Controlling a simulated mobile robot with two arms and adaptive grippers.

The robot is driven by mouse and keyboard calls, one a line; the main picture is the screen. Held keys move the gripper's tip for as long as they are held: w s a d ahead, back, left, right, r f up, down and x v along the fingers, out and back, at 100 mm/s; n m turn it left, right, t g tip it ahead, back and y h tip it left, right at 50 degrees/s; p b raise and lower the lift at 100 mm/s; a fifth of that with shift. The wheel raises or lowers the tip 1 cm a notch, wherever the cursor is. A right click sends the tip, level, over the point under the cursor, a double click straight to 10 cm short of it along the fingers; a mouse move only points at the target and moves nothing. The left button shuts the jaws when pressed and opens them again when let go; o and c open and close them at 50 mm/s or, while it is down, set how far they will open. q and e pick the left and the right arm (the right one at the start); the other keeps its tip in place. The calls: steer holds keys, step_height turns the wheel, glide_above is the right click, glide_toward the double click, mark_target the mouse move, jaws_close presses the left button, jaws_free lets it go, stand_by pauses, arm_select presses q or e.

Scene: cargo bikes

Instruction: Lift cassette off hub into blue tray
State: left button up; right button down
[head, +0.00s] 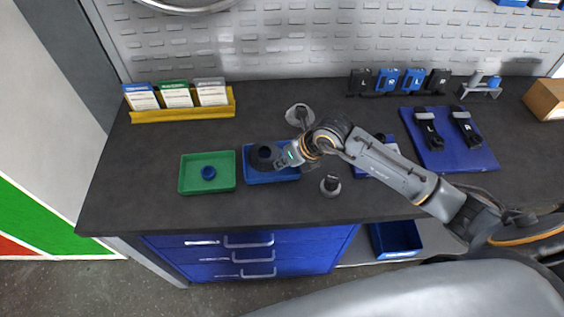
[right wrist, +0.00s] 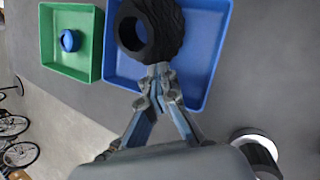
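The cassette (right wrist: 165,28) is a black, ridged ring-like cylinder with a round hole. It is over or in the blue tray (head: 286,177), which also shows in the right wrist view (right wrist: 205,75); I cannot tell whether it touches the tray floor. In the head view the cassette (head: 262,157) sits at the tray's left half. My right gripper (right wrist: 158,88) has its fingertips brought together on the cassette's near wall; its tips also show in the head view (head: 281,163). A dark upright post on a round pale base (head: 331,185), possibly the hub, stands bare right of the tray. My left gripper is out of view.
A green tray (head: 186,187) with a blue ring (head: 208,172) stands left of the blue tray. Another round-based post (head: 299,113) stands behind. A yellow card rack (head: 185,115) is back left; a blue mat (head: 480,155) with black tools lies right. The bench's left front is clear.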

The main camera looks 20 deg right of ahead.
mark_target(287, 186)
steer(key=shift+s+d+p, duration=0.15)
steer(key=shift+s+d, duration=0.05)
steer(key=shift+s, duration=0.7)
steer(key=shift+s+d+p, duration=0.15)
steer(key=shift+s+d, duration=0.05)
steer(key=shift+s, duration=0.65)
steer(key=shift+s+d+p, duration=0.15)
steer(key=shift+s+d, duration=0.05)
steer(key=shift+s, duration=0.7)
steer(key=shift+f+b, duration=0.75)
steer(key=shift+f, duration=0.1)
stand_by(1.1)
stand_by(0.4)
steer(key=c, duration=1.6)
jaws_free()
